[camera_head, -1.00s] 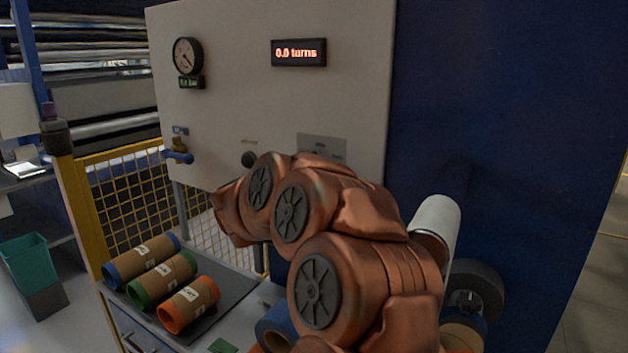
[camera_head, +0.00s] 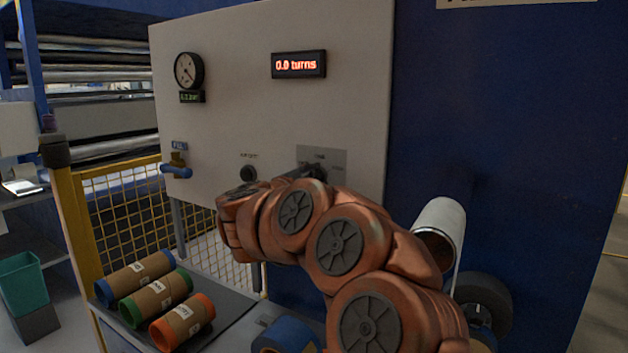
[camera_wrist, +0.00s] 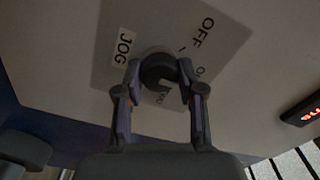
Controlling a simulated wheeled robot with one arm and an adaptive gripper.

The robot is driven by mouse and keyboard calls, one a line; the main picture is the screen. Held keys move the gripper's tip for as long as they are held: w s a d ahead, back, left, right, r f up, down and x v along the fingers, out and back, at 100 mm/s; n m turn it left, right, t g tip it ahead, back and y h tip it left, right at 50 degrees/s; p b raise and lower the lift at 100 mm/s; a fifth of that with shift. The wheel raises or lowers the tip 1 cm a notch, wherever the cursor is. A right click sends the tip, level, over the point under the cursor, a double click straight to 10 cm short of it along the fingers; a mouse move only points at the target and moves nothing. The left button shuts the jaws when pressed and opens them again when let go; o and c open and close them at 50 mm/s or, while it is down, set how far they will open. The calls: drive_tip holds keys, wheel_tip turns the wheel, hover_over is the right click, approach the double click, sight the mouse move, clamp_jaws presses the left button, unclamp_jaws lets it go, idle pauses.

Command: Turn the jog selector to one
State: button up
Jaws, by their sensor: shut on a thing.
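The jog selector (camera_wrist: 160,69) is a dark round knob on a grey label plate. In the wrist view it sits between the fingers of my gripper (camera_wrist: 159,88), which is shut on it. The plate shows the words JOG and OFF, and other lettering is partly covered by the knob and fingers. In the head view the label plate (camera_head: 332,160) is on the pale panel, and my gripper (camera_head: 303,172) reaches it. My arm hides part of the area below, and the knob cannot be made out there. Which mark the knob points at is unclear.
The pale panel (camera_head: 235,110) also carries a red display (camera_head: 298,65) reading 0.0 turns, a gauge (camera_head: 188,70), a black button (camera_head: 248,174) and a blue valve handle (camera_head: 176,171). Several cardboard rolls (camera_head: 160,296) lie at lower left. A white roller (camera_head: 438,225) is right of my arm.

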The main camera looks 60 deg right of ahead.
drive_tip(key=o, duration=1.1)
drive_tip(key=shift+o, duration=0.2)
drive_tip(key=a, duration=1.2)
drive_tip(key=shift+s, duration=0.25)
